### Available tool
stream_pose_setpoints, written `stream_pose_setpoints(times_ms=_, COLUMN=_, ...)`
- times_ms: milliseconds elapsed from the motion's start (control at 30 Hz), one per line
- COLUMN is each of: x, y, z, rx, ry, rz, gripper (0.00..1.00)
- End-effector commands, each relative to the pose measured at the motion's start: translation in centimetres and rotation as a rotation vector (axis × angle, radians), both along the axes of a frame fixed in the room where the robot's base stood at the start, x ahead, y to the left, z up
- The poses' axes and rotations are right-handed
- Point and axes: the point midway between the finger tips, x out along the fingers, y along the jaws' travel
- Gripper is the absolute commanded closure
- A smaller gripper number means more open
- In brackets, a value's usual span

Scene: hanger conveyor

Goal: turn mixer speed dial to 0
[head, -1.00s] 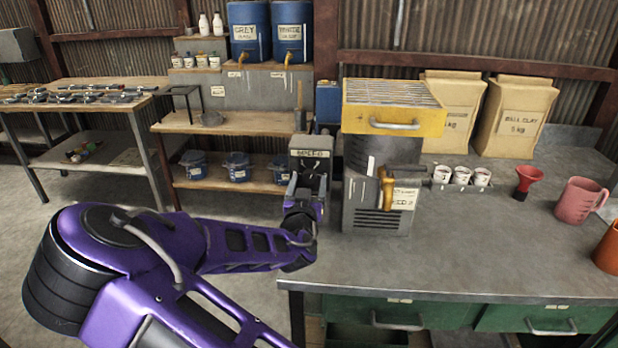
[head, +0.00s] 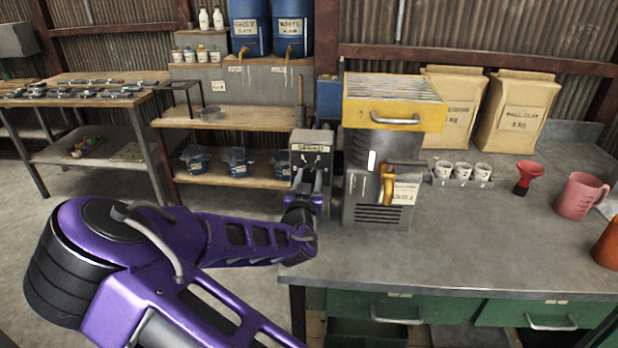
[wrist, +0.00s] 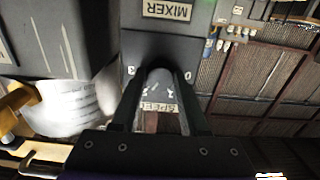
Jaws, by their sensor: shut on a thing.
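The mixer's grey control box (head: 311,143) stands at the left end of the counter. In the wrist view its panel (wrist: 170,45) shows upside down, with a MIXER label and a second label, seemingly SPEED, seen between the fingers. My gripper (head: 309,176) is in front of this box. In the wrist view my gripper (wrist: 158,80) has its two dark fingers shut on the sides of the round dark speed dial (wrist: 157,76). The fingers hide most of the dial, so I cannot read its setting.
A grey machine with a yellow top (head: 392,117) stands close to the right of the control box. Small cups (head: 462,172), a red funnel (head: 528,177) and a pink jug (head: 581,195) stand further right. The counter's front (head: 450,250) is clear.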

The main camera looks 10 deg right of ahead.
Motion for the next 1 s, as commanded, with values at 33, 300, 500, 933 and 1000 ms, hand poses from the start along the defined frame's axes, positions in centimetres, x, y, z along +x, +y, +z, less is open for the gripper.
stream_pose_setpoints(times_ms=33, x=0.01, y=-0.02, z=0.02, rx=-0.008, ry=0.002, rz=0.0, gripper=1.0)
stream_pose_setpoints(times_ms=300, x=0.02, y=-0.05, z=0.05, rx=-0.133, ry=0.042, rz=0.0, gripper=1.0)
stream_pose_setpoints(times_ms=500, x=0.01, y=-0.07, z=0.08, rx=-0.298, ry=0.096, rz=-0.001, gripper=1.0)
stream_pose_setpoints(times_ms=933, x=0.0, y=-0.14, z=0.17, rx=-0.69, ry=0.222, rz=-0.001, gripper=1.0)
stream_pose_setpoints(times_ms=1000, x=-0.01, y=-0.14, z=0.16, rx=-0.754, ry=0.244, rz=-0.001, gripper=1.0)
